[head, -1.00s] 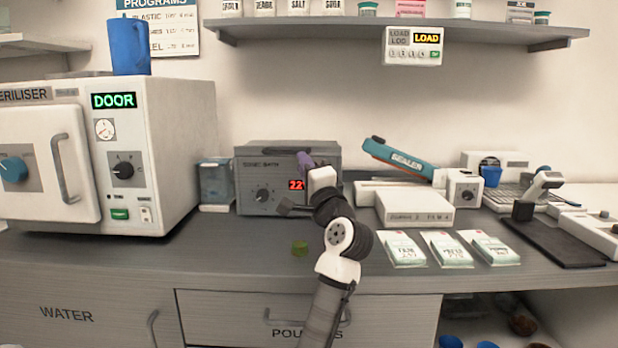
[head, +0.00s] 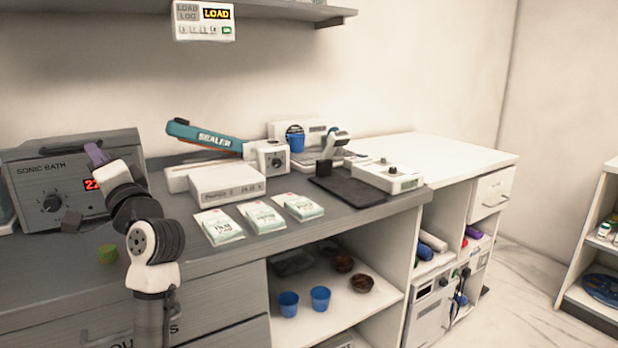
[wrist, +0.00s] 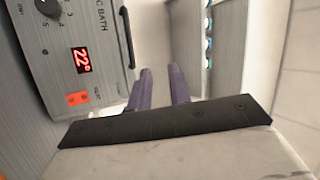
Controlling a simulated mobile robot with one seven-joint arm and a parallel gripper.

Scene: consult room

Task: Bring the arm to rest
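My arm is raised in front of the worktop at the left of the head view. My gripper (head: 97,153) is in front of the right part of the sonic bath (head: 40,180); its purple fingers are small there. In the wrist view the two purple fingers of my gripper (wrist: 160,72) stand apart with a narrow gap and nothing between them. The sonic bath (wrist: 75,25) with its red display fills the left of that view, beside the fingers. I see no contact between them.
A small green piece (head: 108,254) lies on the worktop near my arm. Several pouch packs (head: 262,217), a blue sealer (head: 205,135) and a black mat (head: 350,192) are to the right. Blue cups (head: 320,298) stand on the shelf below. Floor (head: 520,300) shows at the right.

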